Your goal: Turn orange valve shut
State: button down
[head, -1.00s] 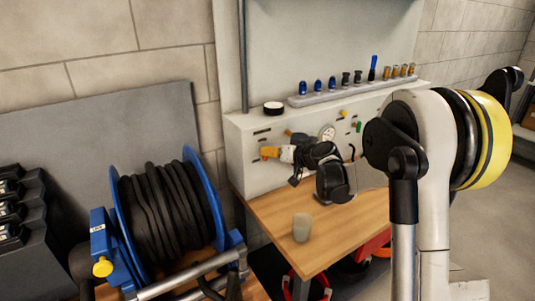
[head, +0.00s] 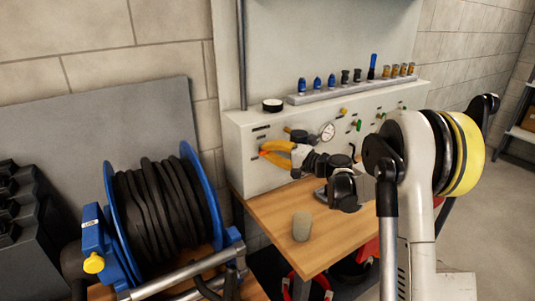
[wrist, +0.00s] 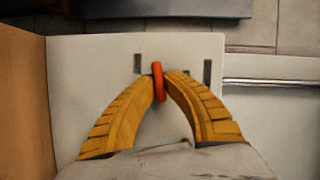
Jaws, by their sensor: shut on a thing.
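The orange valve (wrist: 158,82) shows in the wrist view as a narrow orange-red handle on the pale panel. The yellow fingers of my gripper (wrist: 160,82) are on both sides of the handle, their tips closed on it. In the head view my gripper (head: 265,151) is at the left part of the panel box front, and the valve is mostly hidden by the fingers there. The valve's base is hidden behind the fingers and handle.
The panel box (head: 245,180) also carries a round gauge (head: 327,131) and several green and yellow handles to the right. A blue hose reel (head: 112,200) stands at left.

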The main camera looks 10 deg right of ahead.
jog(key=shift+m+y+b, duration=0.4)
jog(key=shift+m, duration=0.6)
jog(key=shift+t, duration=0.3)
jog(key=c, duration=1.5)
grip_release()
jog(key=v, duration=1.2)
